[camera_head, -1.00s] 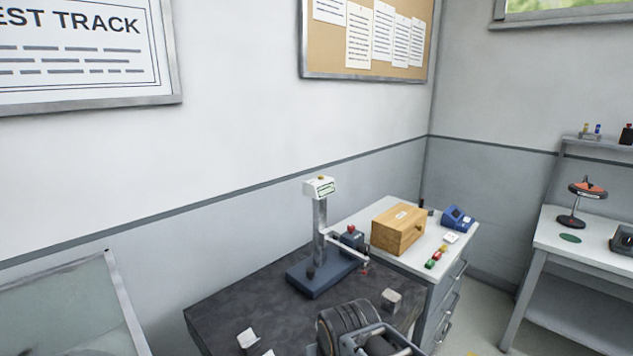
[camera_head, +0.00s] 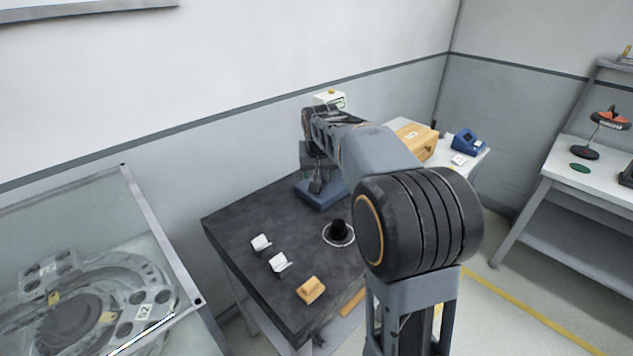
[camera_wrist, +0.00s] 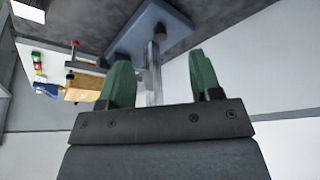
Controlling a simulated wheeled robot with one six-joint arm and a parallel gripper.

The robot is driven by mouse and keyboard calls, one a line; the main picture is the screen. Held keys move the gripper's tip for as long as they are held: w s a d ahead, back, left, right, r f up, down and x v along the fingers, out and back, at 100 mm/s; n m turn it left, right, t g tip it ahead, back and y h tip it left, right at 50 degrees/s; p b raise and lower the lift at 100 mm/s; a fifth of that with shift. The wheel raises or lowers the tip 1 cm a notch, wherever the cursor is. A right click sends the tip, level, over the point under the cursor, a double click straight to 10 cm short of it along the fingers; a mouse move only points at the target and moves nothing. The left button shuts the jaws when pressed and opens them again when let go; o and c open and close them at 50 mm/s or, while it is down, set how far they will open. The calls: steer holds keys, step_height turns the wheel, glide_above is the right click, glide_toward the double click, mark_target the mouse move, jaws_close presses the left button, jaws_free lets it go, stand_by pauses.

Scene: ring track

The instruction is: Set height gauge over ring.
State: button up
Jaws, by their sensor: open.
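A wooden box (camera_head: 417,141) and a blue device (camera_head: 466,141) stand on the side cabinet. A glass-topped case (camera_head: 80,215) is at left.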

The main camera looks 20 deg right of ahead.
steer(key=w+d+f+m, duration=0.1)
steer(key=w+d+f, duration=0.2)
steer(key=w, duration=0.5)
steer(key=shift+h, duration=0.3)
steer(key=x, duration=0.4)
steer(key=p+x, duration=0.1)
steer(key=x, duration=0.8)
steer(key=shift+w+r, duration=0.15)
steer(key=shift+w, duration=0.2)
steer(key=shift+c, duration=0.4)
jaws_close()
